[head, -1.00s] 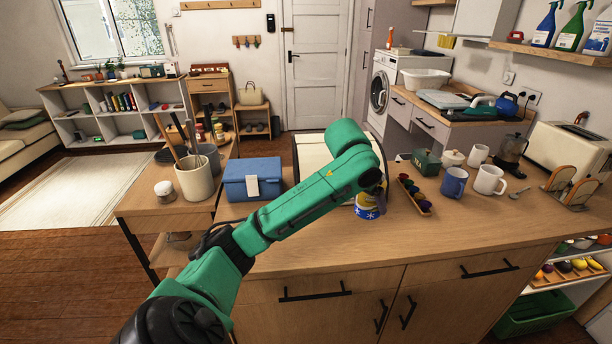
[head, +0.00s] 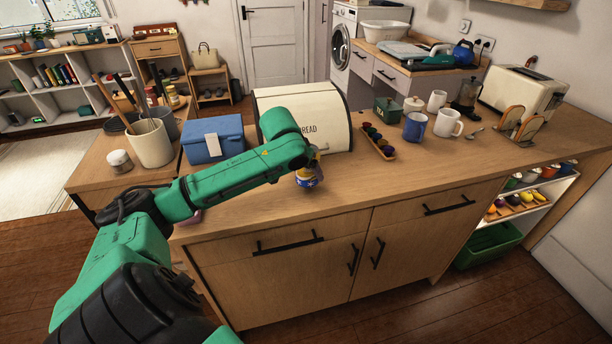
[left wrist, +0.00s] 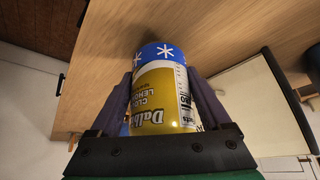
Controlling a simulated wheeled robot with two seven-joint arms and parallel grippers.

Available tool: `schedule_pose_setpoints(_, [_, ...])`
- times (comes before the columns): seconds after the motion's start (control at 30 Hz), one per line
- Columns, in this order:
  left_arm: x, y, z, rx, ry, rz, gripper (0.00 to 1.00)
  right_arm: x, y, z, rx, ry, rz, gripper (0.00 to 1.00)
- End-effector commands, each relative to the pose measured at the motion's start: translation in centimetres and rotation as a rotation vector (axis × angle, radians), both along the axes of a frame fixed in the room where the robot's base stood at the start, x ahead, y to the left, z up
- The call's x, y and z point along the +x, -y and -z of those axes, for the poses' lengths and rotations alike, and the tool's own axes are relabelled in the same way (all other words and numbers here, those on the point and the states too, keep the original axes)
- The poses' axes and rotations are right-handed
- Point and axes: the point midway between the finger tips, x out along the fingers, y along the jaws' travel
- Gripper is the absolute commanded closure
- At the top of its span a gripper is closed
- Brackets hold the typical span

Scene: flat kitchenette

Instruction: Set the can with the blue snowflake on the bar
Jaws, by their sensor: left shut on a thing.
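The can with the blue snowflake (head: 306,182) is yellow with a blue band. My left gripper (head: 314,170) is shut on it, in front of the bread box. In the left wrist view the can (left wrist: 165,95) sits between both fingers, its lettering upside down and its blue band toward the wood surface. The wooden counter (head: 400,190), which looks like the bar, lies under the can. I cannot tell whether the can touches it. My right gripper is not in view.
A cream bread box (head: 330,125) stands behind the can, with a blue box (head: 212,140) to the left. A small tray of colored cups (head: 388,153), a blue mug (head: 415,126) and a white mug (head: 448,123) are to the right. The counter's front right is clear.

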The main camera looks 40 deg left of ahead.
Motion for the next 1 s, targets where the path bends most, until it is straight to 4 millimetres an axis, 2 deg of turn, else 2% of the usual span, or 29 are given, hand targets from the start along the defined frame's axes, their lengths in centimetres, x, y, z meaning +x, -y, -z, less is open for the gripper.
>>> schedule_pose_setpoints(0.1, [0.0, 0.0, 1.6, 0.0, 0.0, -0.001, 1.0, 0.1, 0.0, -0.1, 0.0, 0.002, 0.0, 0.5])
schedule_pose_setpoints(0.3, [0.0, 0.0, 1.8, 0.0, 0.002, 0.0, 1.0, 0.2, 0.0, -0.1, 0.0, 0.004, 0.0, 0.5])
schedule_pose_setpoints(0.33, [0.0, 0.0, 1.9, 0.0, -0.001, 0.0, 0.11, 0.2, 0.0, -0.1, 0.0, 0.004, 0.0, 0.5])
schedule_pose_setpoints(0.37, [0.0, 0.0, 1.9, 0.0, -0.001, 0.0, 0.0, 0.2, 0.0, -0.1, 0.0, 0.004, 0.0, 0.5])
schedule_pose_setpoints(0.7, [-0.3, 0.0, 1.3, 0.001, 0.0, 0.0, 0.0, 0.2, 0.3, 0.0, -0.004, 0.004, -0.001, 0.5])
schedule_pose_setpoints(1.0, [-3.0, 0.5, -3.2, 0.003, 0.0, 0.001, 0.0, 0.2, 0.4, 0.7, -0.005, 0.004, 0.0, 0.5])
